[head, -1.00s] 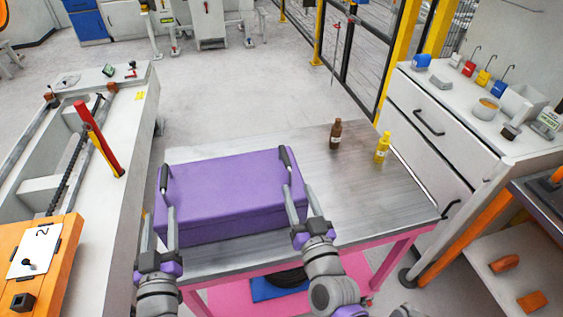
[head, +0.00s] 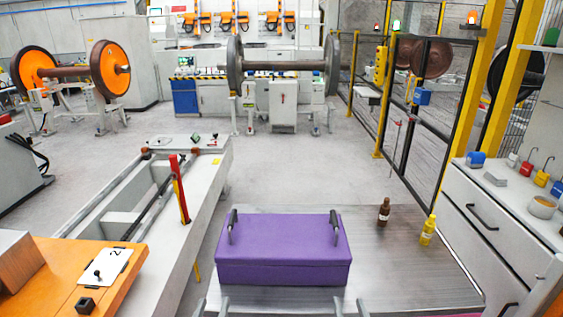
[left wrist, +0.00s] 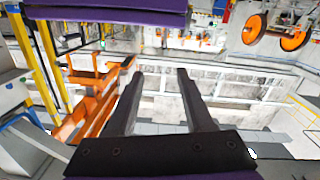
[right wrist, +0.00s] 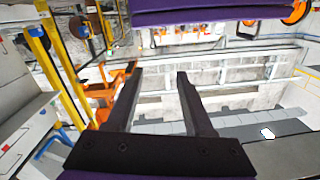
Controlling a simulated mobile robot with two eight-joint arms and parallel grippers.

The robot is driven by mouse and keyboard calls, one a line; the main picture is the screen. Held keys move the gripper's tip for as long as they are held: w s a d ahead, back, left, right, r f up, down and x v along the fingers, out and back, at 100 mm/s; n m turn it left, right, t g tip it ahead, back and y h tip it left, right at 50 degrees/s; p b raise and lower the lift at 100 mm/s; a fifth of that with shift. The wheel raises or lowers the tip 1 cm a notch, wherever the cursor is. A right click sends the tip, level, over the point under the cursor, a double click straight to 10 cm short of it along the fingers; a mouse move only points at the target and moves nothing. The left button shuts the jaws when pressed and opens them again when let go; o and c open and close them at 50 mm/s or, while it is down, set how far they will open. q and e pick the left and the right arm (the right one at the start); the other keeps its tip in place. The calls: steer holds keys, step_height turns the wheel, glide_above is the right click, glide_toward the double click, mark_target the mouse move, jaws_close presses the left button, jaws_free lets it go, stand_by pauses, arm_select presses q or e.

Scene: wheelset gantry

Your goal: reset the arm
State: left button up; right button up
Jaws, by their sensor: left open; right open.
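A purple case (head: 284,262) with two dark handles sits on the metal table (head: 400,262). My left gripper (head: 211,306) shows only its fingertips at the bottom edge of the head view, in front of the case's left end. My right gripper (head: 350,306) shows likewise near the case's right end. Both stand apart from the handles. In the left wrist view the left gripper's fingers (left wrist: 154,75) are spread with nothing between them. In the right wrist view the right gripper's fingers (right wrist: 159,77) are also spread and empty. My arms are mostly hidden below the head view.
A brown bottle (head: 384,212) and a yellow bottle (head: 428,230) stand on the table right of the case. A grey drawer cabinet (head: 495,220) is at the right. A long white bench (head: 195,215) and an orange table (head: 70,275) are at the left. Open floor lies beyond the table.

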arm_select(q)
steer(key=s+a+f+m+g+y+p, duration=0.1)
steer(key=s+a+f+g+p, duration=0.2)
steer(key=s+f+g, duration=0.6)
steer(key=s+g, duration=0.3)
steer(key=s, duration=0.1)
steer(key=shift+a+f+p, duration=0.2)
steer(key=shift+p, duration=0.1)
arm_select(e)
steer(key=s+d+f+n+g, duration=0.1)
steer(key=s+d+f+g, duration=0.2)
steer(key=s+f+g, duration=0.6)
steer(key=s+g, duration=0.3)
steer(key=s, duration=0.1)
steer(key=shift+d+f+n+h, duration=0.15)
steer(key=shift+d+n+h, duration=0.1)
steer(key=shift+n+h, duration=0.05)
arm_select(q)
steer(key=shift+d, duration=0.1)
arm_select(e)
steer(key=shift+s, duration=0.1)
